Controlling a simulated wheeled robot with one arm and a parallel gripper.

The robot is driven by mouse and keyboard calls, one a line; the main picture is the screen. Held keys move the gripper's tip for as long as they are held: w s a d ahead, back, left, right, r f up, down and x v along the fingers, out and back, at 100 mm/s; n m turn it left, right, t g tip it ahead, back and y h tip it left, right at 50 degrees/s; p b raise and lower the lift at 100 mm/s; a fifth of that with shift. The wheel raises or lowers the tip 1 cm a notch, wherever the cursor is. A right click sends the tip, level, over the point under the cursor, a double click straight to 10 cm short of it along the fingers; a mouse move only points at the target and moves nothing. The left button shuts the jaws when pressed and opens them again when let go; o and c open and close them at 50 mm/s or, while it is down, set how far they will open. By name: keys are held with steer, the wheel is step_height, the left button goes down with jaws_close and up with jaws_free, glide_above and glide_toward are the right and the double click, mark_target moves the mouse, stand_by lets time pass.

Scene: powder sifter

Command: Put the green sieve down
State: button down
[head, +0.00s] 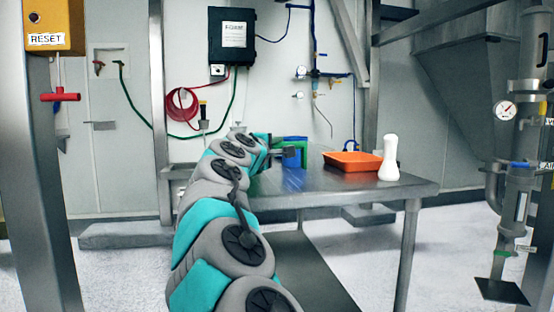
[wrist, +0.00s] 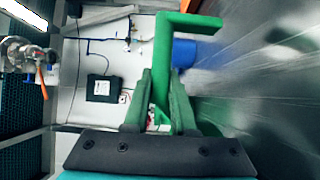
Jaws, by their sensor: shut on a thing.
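The green sieve (wrist: 165,45) shows in the wrist view as a green bar with a bent end, running up between the fingers. My gripper (wrist: 161,80) is shut on it. A blue container (wrist: 186,53) shows just beyond and to the right of the sieve. In the head view my gripper (head: 272,150) is over the back left of the steel table (head: 340,190). There the green sieve (head: 293,139) shows at the top of the blue container (head: 293,157). Whether the sieve rests on the container or hangs above it, I cannot tell.
An orange tray (head: 352,161) and a white bottle-like object (head: 389,158) stand on the table to the right of the blue container. The table front is mostly clear. A black box (head: 232,41) and red hose (head: 181,104) hang on the wall behind.

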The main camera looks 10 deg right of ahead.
steer(key=shift+w+d+f, duration=0.1)
steer(key=shift+w+f, duration=0.2)
steer(key=shift+f, duration=0.6)
steer(key=shift+w+d+f, duration=0.1)
steer(key=shift+w+f, duration=0.2)
steer(key=shift+f, duration=0.6)
steer(key=shift+f+b, duration=0.15)
steer(key=shift+b, duration=0.15)
steer(key=c, duration=0.7)
jaws_free()
steer(key=shift+c, duration=0.2)
